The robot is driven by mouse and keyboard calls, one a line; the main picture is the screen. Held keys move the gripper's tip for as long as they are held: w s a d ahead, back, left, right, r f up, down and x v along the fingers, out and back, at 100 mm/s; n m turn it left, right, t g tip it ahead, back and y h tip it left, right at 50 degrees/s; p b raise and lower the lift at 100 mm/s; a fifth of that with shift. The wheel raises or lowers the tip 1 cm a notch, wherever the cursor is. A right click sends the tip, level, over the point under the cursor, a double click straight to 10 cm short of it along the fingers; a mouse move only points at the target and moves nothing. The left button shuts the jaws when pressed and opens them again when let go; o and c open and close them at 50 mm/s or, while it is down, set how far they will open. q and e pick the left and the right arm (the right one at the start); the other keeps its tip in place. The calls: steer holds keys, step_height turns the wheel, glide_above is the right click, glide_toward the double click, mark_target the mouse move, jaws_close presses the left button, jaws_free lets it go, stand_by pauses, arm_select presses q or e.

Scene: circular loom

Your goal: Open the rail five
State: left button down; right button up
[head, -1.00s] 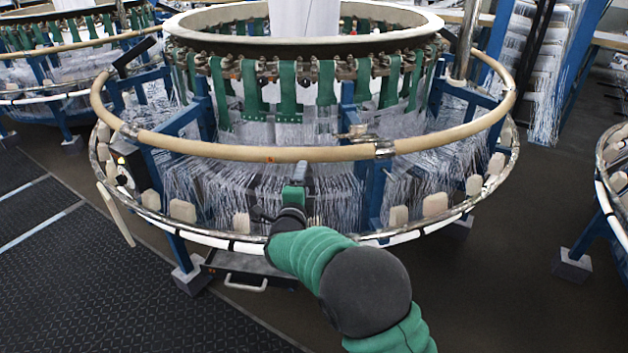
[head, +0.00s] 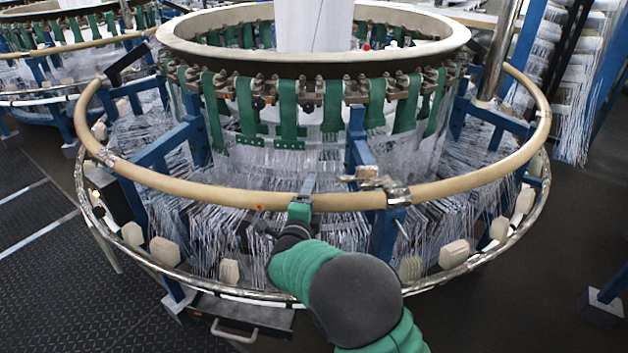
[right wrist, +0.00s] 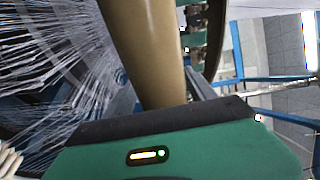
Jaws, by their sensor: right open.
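The tan tubular rail (head: 240,198) curves around the front of the circular loom. It also shows in the right wrist view (right wrist: 152,45), running up from the gripper's dark front edge. A metal joint with a clamp (head: 372,181) sits on the rail to the right of my gripper. My right gripper (head: 308,184) is open at the front of the rail, with a grey finger overlapping it. I cannot tell whether it touches the rail. Its green housing fills the bottom of the right wrist view. My left gripper is not in view.
White threads (head: 200,235) hang inside the ring. A lower metal ring (head: 160,268) with several pale blocks runs below the rail. Blue posts (head: 385,228) stand behind the rail. A tray with a white handle (head: 235,332) is low at the front.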

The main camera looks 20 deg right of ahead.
steer(key=shift+d+r, duration=0.1)
steer(key=shift+d, duration=0.4)
steer(key=shift+s+a+r, duration=0.15)
steer(key=shift+a, duration=0.1)
steer(key=shift+c, duration=0.7)
steer(key=shift+a, duration=0.25)
steer(key=c, duration=0.5)
steer(key=shift+d, duration=0.2)
jaws_close()
